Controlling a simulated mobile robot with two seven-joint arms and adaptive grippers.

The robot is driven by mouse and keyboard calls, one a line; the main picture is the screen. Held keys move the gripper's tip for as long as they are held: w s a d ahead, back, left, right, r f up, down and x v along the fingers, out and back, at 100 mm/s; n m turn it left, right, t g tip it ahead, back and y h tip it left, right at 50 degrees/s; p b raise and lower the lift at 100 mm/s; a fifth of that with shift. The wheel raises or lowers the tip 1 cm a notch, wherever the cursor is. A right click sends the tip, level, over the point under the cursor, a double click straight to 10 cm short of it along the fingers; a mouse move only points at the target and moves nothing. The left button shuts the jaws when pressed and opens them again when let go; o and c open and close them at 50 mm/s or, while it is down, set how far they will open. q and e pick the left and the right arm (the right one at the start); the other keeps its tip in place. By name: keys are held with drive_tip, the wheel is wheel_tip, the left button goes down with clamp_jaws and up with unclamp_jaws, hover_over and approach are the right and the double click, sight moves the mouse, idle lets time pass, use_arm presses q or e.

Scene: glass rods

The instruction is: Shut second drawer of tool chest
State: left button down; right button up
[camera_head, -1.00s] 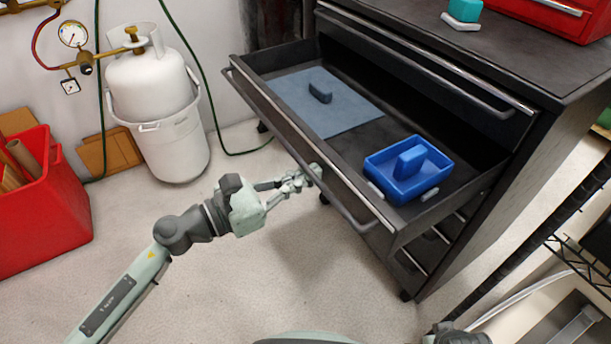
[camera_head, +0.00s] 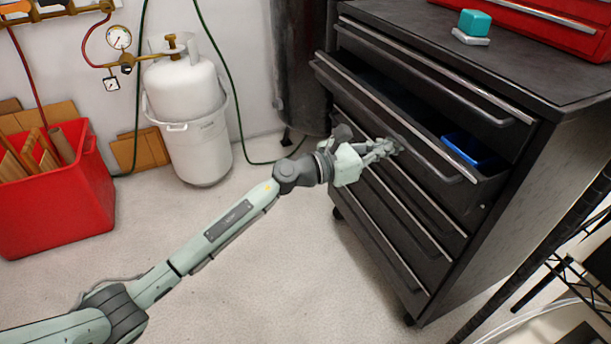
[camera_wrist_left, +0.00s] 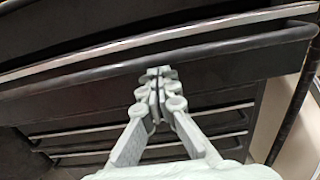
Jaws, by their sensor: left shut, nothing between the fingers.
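The tool chest (camera_head: 528,210) is black with several drawers and stands at the right in the head view. Its second drawer (camera_head: 330,72) is part way out, with a narrow opening along its top. A blue tray (camera_head: 470,150) shows inside at the right end. My left gripper (camera_head: 392,147) is shut and empty, with its fingertips at the front of the second drawer. In the left wrist view the closed fingertips (camera_wrist_left: 157,75) are against or just before the dark drawer front (camera_wrist_left: 100,95); contact is hard to tell. My right gripper is not in view.
A teal block on a grey base (camera_head: 472,25) and a red toolbox (camera_head: 560,25) sit on the chest top. A white gas tank (camera_head: 187,110) and a red bin (camera_head: 65,200) stand at the left. A black wire rack (camera_head: 560,250) is at the right. The floor before the chest is clear.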

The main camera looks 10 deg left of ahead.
use_arm(q)
drive_tip(key=b+x, duration=0.1)
drive_tip(key=x, duration=0.5)
drive_tip(key=shift+w+d, duration=0.45)
drive_tip(key=shift+d, duration=0.1)
drive_tip(key=shift+r, duration=0.1)
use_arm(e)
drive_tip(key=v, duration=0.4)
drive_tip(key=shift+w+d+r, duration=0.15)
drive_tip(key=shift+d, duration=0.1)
use_arm(q)
drive_tip(key=shift+d+r, duration=0.1)
